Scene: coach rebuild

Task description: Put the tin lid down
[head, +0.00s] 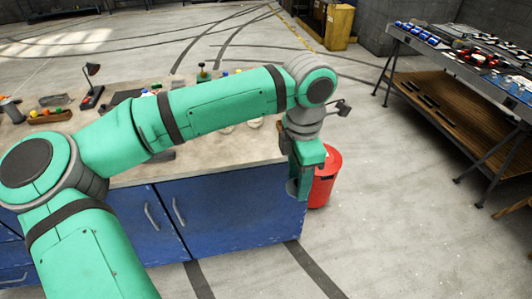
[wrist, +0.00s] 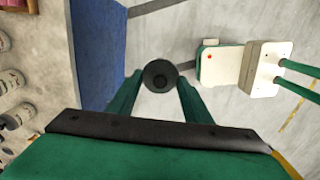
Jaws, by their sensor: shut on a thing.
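My gripper (wrist: 160,90) is shut on a small, round, dark grey thing, which I take to be the tin lid (wrist: 160,75). The lid sits between the two green fingertips in the wrist view. In the head view my gripper (head: 299,192) points down, off the right end of the blue-fronted workbench (head: 235,212), with its fingertips below the level of the benchtop. A grey edge, likely the lid, shows at the fingertips there. Grey floor lies under the lid in the wrist view. I cannot tell its height above the floor.
A red bin (head: 326,180) stands on the floor just behind my gripper. The blue cabinet side (wrist: 97,45) is close by. Several pale tins (wrist: 12,82) stand on the benchtop. A metal table (head: 470,60) stands at the right. The floor between is clear.

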